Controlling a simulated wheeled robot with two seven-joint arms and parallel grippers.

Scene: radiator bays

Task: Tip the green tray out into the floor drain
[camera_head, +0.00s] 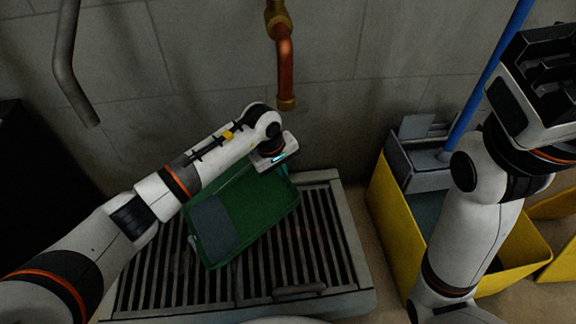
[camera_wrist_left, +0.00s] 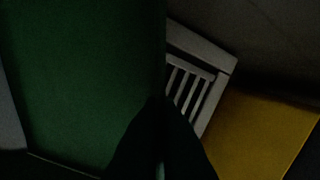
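The green tray (camera_head: 262,210) is held above the slatted floor drain (camera_head: 330,235) and looks tilted. A flat grey-blue patch lies along its left side; I cannot tell if it is liquid. My left gripper (camera_head: 279,158) is at the tray's upper right edge. In the left wrist view, its dark fingers (camera_wrist_left: 161,125) meet at the edge of the tray (camera_wrist_left: 85,75), and the drain (camera_wrist_left: 190,85) shows beyond. They appear shut on that edge. My right gripper (camera_head: 548,75) is raised at the upper right, away from the tray; its finger opening is unclear.
A copper pipe (camera_head: 285,70) hangs from the wall above the drain. A yellow mop bucket (camera_head: 395,220) with a grey wringer and blue handle (camera_head: 490,75) stands right of the drain. A grey pipe (camera_head: 66,60) is at upper left. A dark block stands at the left edge.

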